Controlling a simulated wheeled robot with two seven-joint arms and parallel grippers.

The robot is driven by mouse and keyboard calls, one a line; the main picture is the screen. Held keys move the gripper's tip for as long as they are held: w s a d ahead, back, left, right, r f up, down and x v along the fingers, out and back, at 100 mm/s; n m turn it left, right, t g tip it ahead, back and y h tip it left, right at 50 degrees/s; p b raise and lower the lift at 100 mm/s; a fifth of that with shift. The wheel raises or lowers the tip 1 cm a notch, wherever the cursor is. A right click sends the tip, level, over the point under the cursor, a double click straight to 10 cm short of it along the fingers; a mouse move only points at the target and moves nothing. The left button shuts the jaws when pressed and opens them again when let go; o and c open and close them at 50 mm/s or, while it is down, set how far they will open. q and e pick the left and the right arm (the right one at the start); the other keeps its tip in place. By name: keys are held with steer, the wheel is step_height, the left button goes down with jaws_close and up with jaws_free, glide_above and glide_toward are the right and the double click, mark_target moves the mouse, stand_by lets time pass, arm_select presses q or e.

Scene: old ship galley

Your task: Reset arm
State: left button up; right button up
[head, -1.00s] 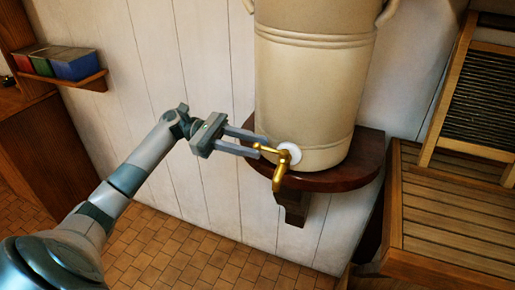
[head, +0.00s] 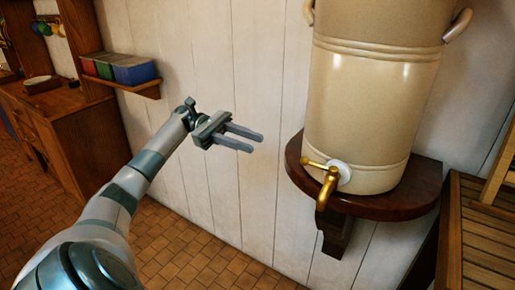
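My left gripper (head: 256,143) is in front of the white plank wall, left of the brass tap. Its two fingers are apart with nothing between them, and they point right. My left arm comes in from the lower left. The cream crock (head: 370,110) stands on a dark wooden wall shelf (head: 415,195). Its brass tap (head: 328,185) sticks out low on its front, with a short lever at the upper left. A clear gap lies between the fingertips and the tap. My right gripper is not in view.
A small wall shelf (head: 150,91) at the upper left holds several coloured boxes (head: 135,70). A wooden cabinet (head: 70,135) stands at the far left. A slatted wooden bench (head: 490,240) is at the right. Tiled floor (head: 190,255) shows below.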

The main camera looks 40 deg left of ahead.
arm_select(q)
steer(key=shift+a, duration=0.3)
stand_by(0.5)
